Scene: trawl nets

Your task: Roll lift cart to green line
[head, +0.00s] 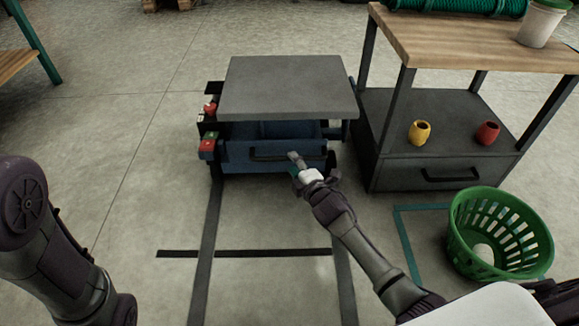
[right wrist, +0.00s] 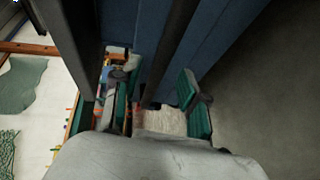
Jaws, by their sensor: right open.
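The lift cart (head: 286,88) stands ahead in the head view, with a flat grey top over a blue drawer-like body and a black bar handle (head: 262,157) on its front. My right gripper (head: 296,162) is at the right part of this handle. In the right wrist view its two green-padded fingers (right wrist: 160,108) are apart, with a dark bar (right wrist: 172,45) running between them against the blue face. Contact with the bar cannot be told. A green line (head: 404,243) is on the floor at the right, partly behind the basket. My left arm shows, but its gripper does not.
A wood-topped workbench (head: 470,42) stands close at the cart's right, with yellow (head: 419,133) and red (head: 487,133) cups on its shelf. A green basket (head: 500,235) sits on the floor before it. Dark strips (head: 206,250) run from the cart toward me. Floor at left is clear.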

